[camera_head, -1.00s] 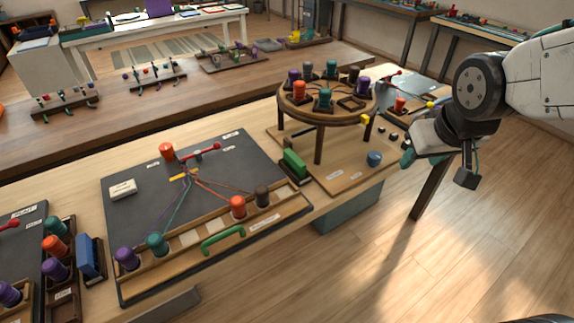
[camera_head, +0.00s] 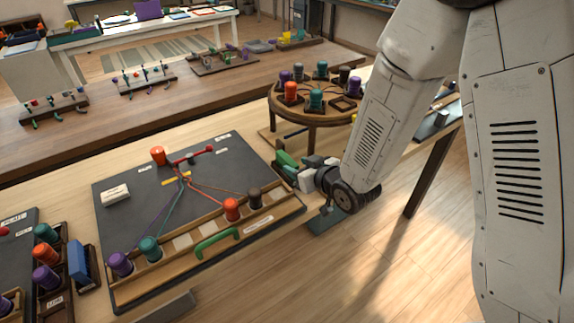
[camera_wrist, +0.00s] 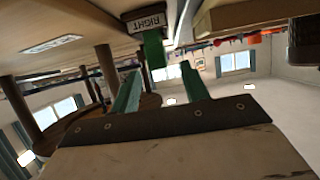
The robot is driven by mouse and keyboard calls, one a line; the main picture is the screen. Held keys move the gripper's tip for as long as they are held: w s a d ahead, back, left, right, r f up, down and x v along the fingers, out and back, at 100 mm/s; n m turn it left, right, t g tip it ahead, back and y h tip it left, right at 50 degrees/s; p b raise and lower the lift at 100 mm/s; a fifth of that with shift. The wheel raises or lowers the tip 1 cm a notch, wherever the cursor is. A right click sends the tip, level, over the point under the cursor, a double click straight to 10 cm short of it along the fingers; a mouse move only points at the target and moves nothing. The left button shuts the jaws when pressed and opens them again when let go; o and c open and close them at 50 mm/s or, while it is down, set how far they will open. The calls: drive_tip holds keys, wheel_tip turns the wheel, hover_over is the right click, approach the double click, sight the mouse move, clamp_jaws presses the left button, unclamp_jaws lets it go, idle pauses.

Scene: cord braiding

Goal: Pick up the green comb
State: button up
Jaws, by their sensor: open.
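The green comb (camera_head: 287,159) stands at the right end of the braiding board, partly hidden by my gripper in the head view. In the wrist view the green comb (camera_wrist: 153,49) is seen just beyond the fingertips and roughly between them, by a holder labelled RIGHT (camera_wrist: 146,21). My gripper (camera_head: 286,172) is low beside the comb. In the wrist view my gripper (camera_wrist: 160,72) has its two green fingers apart with nothing clearly held. I cannot tell whether a finger touches the comb.
The dark braiding board (camera_head: 130,215) with cords and bobbins lies to the left. A round bobbin stand (camera_head: 309,113) is behind my gripper. A green handle (camera_head: 217,241) is on the board's front rail. A blue comb (camera_head: 82,262) stands at far left. Floor is open at the front right.

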sight(288, 159)
drive_tip(key=x, duration=0.6)
drive_tip(key=shift+w+a+r, duration=0.1)
drive_tip(key=shift+w+r, duration=0.1)
drive_tip(key=shift+r, duration=0.05)
clamp_jaws()
